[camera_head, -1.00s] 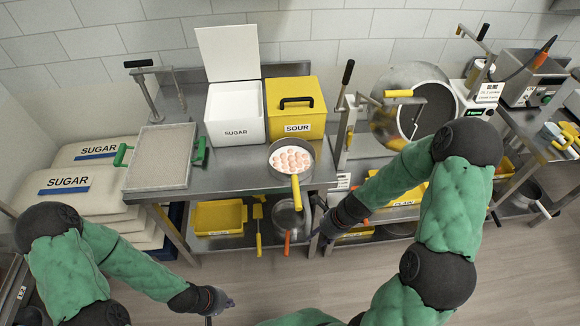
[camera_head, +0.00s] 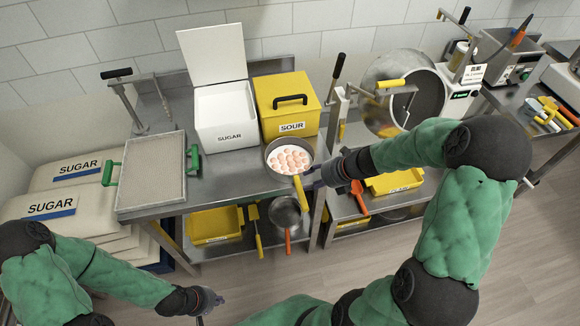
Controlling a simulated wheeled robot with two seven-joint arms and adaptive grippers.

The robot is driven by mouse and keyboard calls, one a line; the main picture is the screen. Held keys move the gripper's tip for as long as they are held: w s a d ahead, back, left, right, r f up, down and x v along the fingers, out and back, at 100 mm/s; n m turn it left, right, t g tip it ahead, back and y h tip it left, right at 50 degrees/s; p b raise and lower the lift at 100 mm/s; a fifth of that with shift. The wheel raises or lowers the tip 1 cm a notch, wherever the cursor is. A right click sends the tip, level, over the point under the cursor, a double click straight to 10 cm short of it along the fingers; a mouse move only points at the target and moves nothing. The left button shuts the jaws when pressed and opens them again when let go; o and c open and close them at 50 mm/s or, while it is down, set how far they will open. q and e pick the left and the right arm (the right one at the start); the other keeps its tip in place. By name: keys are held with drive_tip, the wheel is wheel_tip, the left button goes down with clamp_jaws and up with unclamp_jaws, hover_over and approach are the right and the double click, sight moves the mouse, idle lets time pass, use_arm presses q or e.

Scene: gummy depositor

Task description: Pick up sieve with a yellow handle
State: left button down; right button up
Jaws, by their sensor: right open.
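The sieve with a yellow handle (camera_head: 299,190) stands at the front edge of the steel table. Its round grey bowl holds several pale pink pieces. The yellow handle sticks out over the table edge toward me. My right gripper (camera_head: 311,180) is open, close to the right of the handle. I cannot tell whether it touches the handle. My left gripper (camera_head: 212,308) is low at the bottom of the view, away from the table. Its fingers are too small to tell open from shut.
A white SUGAR box (camera_head: 226,116) and a yellow SOUR box (camera_head: 288,103) stand behind the sieve. A tray with green handles (camera_head: 152,172) lies to the left. A steel pan with an orange handle (camera_head: 288,240) and a yellow bin (camera_head: 215,226) are on the lower shelf.

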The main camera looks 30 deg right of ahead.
sight(299, 185)
drive_tip(key=b+x, duration=0.1)
drive_tip(key=x, duration=0.2)
drive_tip(key=shift+w+f, duration=0.15)
drive_tip(key=shift+f, duration=0.05)
drive_tip(key=b+x, duration=0.2)
drive_tip(key=x, duration=0.3)
drive_tip(key=shift+a+f+b, duration=0.1)
drive_tip(key=shift+f+b, duration=0.05)
drive_tip(key=shift+b, duration=0.25)
clamp_jaws()
